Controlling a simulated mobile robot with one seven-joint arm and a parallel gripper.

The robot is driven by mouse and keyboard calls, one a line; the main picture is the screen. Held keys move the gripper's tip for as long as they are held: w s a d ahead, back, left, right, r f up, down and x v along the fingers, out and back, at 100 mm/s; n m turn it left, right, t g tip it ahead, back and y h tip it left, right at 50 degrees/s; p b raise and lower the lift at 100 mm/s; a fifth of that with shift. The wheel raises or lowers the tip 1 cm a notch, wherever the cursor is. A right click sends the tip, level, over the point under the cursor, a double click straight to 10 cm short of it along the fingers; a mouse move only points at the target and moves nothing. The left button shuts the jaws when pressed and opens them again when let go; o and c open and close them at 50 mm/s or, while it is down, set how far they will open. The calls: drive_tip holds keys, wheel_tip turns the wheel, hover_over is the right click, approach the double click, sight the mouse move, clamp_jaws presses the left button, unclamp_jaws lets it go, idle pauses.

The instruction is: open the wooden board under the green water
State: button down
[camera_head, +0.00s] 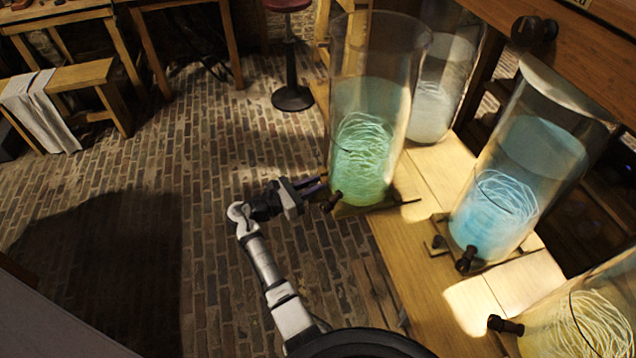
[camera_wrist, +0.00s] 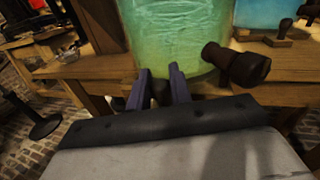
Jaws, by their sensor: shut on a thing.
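The glass jar of green water (camera_head: 362,165) stands upright on a small wooden board (camera_head: 402,192) near the left edge of the wooden table. The jar's lower part also shows in the wrist view (camera_wrist: 175,35), with a dark tap (camera_wrist: 236,66) right of my fingers. My gripper (camera_head: 318,184) reaches in from the left at the height of the board, below the green water. In the wrist view my two purple fingers (camera_wrist: 163,86) are shut on a small dark knob (camera_wrist: 160,90) at the front of the board. Most of the knob is hidden between the fingers.
A jar of blue water (camera_head: 500,205), a pale jar (camera_head: 432,105) and a yellowish jar (camera_head: 590,325) share the table (camera_head: 420,270). Dark taps stick out from the jars. A stool (camera_head: 292,95) and a bench (camera_head: 85,75) stand behind. The brick floor (camera_head: 210,200) left of my gripper is clear.

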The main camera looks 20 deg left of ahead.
drive_tip(key=c, duration=1.3)
unclamp_jaws()
drive_tip(key=b+v, duration=0.3)
drive_tip(key=v, duration=1.1)
